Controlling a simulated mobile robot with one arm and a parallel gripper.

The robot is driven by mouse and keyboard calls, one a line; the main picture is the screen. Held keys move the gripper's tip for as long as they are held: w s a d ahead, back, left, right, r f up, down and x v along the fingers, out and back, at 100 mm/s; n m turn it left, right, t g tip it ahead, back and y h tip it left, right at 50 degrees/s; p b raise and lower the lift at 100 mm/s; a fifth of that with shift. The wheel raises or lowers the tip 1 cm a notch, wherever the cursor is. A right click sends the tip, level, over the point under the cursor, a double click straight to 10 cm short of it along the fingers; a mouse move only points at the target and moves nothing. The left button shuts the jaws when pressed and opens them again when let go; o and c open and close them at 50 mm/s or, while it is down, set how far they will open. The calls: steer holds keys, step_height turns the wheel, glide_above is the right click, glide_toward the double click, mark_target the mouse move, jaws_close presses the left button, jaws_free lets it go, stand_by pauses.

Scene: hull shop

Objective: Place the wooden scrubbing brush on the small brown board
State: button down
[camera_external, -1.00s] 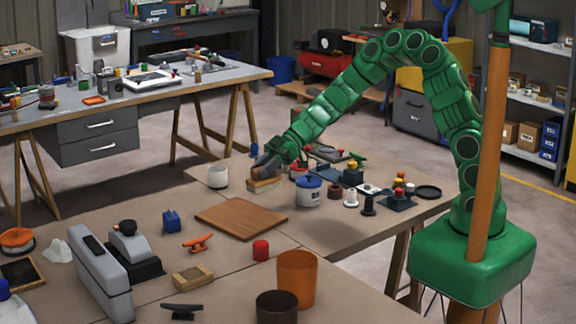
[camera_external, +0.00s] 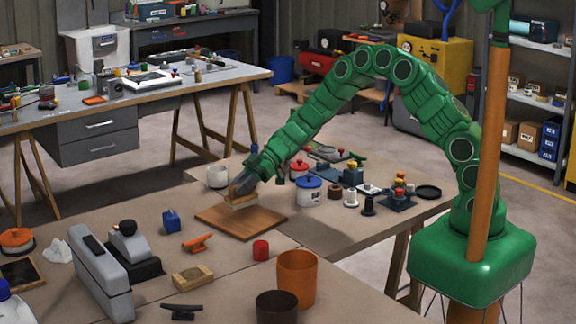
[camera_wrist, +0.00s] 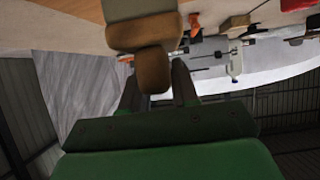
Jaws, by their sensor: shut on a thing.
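My gripper (camera_external: 241,186) is shut on the wooden scrubbing brush (camera_external: 241,201), a tan block with paler bristles below. The brush is over the back part of the small brown board (camera_external: 243,225), a flat wooden rectangle on the table. I cannot tell whether the bristles touch the board or hang just above it. In the wrist view the brush (camera_wrist: 153,68) shows between the dark fingers of my gripper (camera_wrist: 157,85).
Behind the board stands a white cup (camera_external: 217,177). To its right is a blue-lidded white pot (camera_external: 309,191). A red cylinder (camera_external: 261,250), an orange cleat (camera_external: 197,243) and a blue block (camera_external: 171,221) lie near the board's front and left sides.

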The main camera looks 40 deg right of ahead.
steer(key=shift+w+a+f, duration=0.2)
steer(key=shift+f, duration=1.6)
steer(key=c, duration=0.8)
jaws_free()
steer(key=shift+f, duration=0.1)
steer(key=shift+c, duration=0.2)
steer(key=shift+d+r, duration=0.15)
steer(key=shift+r, duration=0.1)
steer(key=v, duration=1.1)
steer(key=shift+d, duration=0.4)
steer(key=shift+r, duration=0.1)
